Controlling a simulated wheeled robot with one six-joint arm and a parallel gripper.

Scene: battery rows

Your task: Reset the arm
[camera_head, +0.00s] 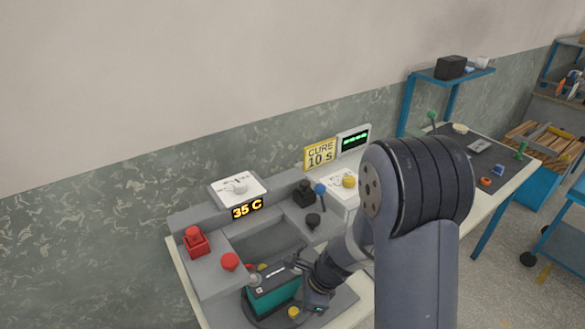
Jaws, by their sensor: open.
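My arm comes in from the lower right and reaches down to the left. My gripper (314,296) is open, close beside the right end of a teal block with a dark top (272,298). The arm's wrist hides part of that area, and I cannot tell whether the fingers touch the block. The block sits on a dark round base at the front of the grey bench fixture (208,279).
The fixture carries a red button (229,261), a red block (195,241), a "35 C" display (247,208) and upright knobs. A yellow "CURE 10 s" sign (320,154) stands behind. A second table (516,178) holds small parts at right.

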